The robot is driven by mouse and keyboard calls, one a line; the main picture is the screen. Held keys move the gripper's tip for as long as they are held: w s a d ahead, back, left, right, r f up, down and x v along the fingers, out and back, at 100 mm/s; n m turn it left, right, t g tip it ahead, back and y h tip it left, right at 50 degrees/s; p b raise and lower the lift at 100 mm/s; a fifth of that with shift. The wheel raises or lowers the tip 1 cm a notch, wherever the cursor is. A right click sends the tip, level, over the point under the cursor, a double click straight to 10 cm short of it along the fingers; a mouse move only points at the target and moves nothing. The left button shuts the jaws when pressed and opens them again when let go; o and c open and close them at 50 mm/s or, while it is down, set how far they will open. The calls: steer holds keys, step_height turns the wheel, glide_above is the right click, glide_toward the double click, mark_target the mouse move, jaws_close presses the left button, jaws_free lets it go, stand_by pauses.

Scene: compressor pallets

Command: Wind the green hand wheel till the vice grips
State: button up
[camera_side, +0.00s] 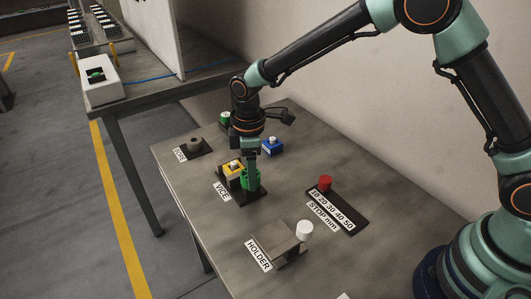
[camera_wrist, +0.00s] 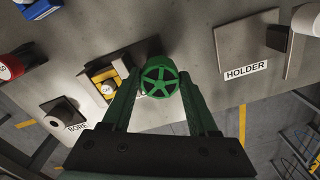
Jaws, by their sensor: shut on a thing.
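In the wrist view the spoked wheel (camera_wrist: 160,77) faces the camera, upper middle. My gripper (camera_wrist: 160,92) has one finger on each side of the wheel and is shut on its rim. In the side view my gripper (camera_side: 250,163) comes down onto the wheel from above. The jaw gap is too small to judge.
A grey BORE piece (camera_side: 195,145) stands at the back left. A blue block (camera_side: 271,146) and a green-topped item (camera_side: 224,118) stand behind my gripper. A STOP scale with a red knob (camera_side: 325,183) and a HOLDER block (camera_side: 278,243) with a white cylinder (camera_side: 304,229) lie nearer.

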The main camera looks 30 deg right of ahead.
steer(key=shift+m, duration=0.4)
steer(key=o, duration=1.6)
steer(key=shift+c, duration=0.2)
